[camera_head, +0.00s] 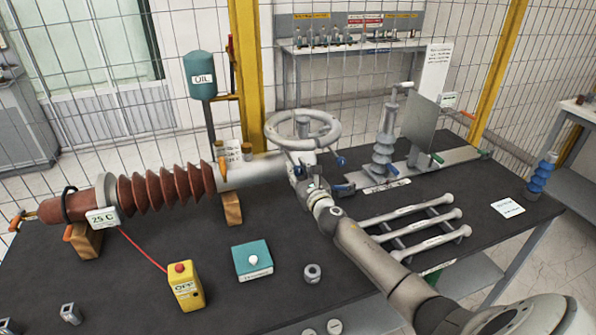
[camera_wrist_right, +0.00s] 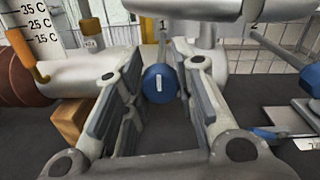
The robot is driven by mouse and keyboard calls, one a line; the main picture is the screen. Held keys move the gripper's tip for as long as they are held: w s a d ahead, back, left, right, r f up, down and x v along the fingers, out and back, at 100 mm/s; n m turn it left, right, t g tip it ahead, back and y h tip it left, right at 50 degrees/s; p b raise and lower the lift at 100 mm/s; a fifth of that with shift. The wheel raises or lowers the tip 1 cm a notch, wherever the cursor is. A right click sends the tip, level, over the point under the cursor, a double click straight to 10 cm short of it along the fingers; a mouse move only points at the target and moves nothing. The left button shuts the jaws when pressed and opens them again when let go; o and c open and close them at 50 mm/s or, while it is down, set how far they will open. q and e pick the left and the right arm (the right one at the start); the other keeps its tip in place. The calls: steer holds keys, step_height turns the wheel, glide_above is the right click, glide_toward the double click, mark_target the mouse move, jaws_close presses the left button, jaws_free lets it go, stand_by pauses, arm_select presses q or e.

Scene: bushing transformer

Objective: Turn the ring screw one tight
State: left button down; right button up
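A blue round screw (camera_wrist_right: 158,84) with a small white label shows in the right wrist view, under a black "1" on the pale housing, and I take it to be ring screw one. My right gripper (camera_head: 305,178) is at the housing below the handwheel (camera_head: 303,129) in the head view. In the wrist view its two fingers stand apart, one on each side of the blue screw, with gaps visible between. In the head view the gripper hides this screw. A "2" marks another spot at the wrist view's upper right. My left gripper is not in view.
The brown ribbed bushing (camera_head: 165,187) lies left of the gripper on wooden blocks. A yellow box with a red button (camera_head: 185,285), a teal box (camera_head: 252,261) and a nut (camera_head: 312,273) lie in front.

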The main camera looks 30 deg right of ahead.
jaws_close()
